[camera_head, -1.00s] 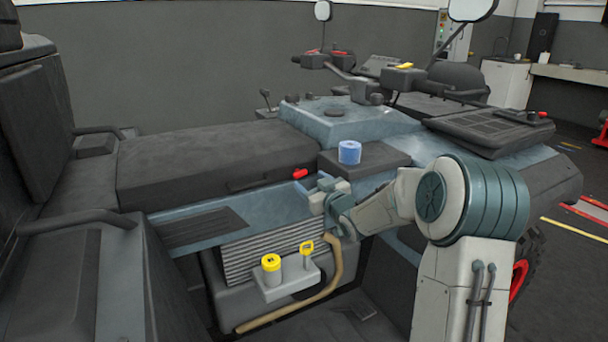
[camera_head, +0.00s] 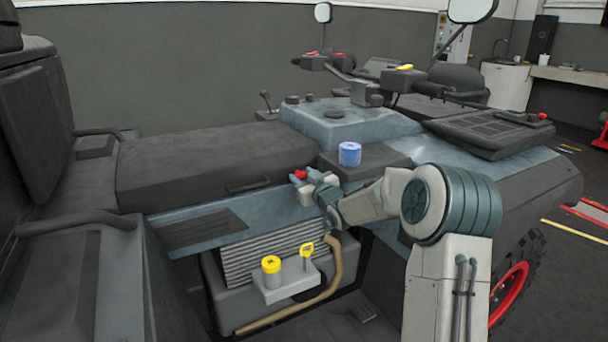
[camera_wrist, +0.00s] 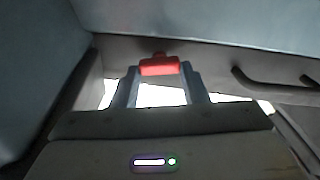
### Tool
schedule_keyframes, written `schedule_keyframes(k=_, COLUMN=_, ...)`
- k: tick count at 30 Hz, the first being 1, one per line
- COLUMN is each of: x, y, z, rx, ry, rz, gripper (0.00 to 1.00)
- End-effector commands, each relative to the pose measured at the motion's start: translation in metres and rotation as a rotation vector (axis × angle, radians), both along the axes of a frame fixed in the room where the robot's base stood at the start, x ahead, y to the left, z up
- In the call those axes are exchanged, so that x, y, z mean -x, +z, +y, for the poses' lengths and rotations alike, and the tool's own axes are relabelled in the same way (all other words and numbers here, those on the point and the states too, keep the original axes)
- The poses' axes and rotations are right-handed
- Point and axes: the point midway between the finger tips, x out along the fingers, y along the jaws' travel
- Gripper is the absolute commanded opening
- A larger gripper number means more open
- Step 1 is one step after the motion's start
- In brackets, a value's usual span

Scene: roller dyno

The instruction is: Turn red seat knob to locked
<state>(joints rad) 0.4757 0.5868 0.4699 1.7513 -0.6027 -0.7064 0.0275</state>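The red seat knob (camera_head: 300,174) is on the side of the quad bike, just below the front end of the black seat (camera_head: 205,165). In the wrist view the red knob (camera_wrist: 159,66) is a wide bar lying crosswise, centred between my fingertips. My gripper (camera_head: 303,179) is at the knob, with its fingers apart on either side. In the wrist view my gripper (camera_wrist: 160,73) is open, and I cannot tell whether the fingers touch the knob's ends. Part of the knob is hidden by a finger in the head view.
A blue roll (camera_head: 349,153) stands on a dark pad right of the knob. A black handle (camera_head: 249,186) is on the seat's side. A yellow-capped container (camera_head: 271,264) and a yellow-handled dipstick (camera_head: 306,251) are below, near a tan hose (camera_head: 334,275).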

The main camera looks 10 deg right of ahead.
Motion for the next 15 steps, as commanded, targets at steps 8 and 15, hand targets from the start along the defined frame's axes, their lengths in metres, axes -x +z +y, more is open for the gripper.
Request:
schedule_keyframes(k=8, x=0.0001, y=-0.0022, z=0.0001, rx=0.047, ry=-0.001, rz=-0.017, gripper=0.00)
schedule_keyframes(k=15, x=0.0003, y=-0.0041, z=0.0012, rx=0.186, ry=-0.001, rz=-0.063, gripper=0.00)
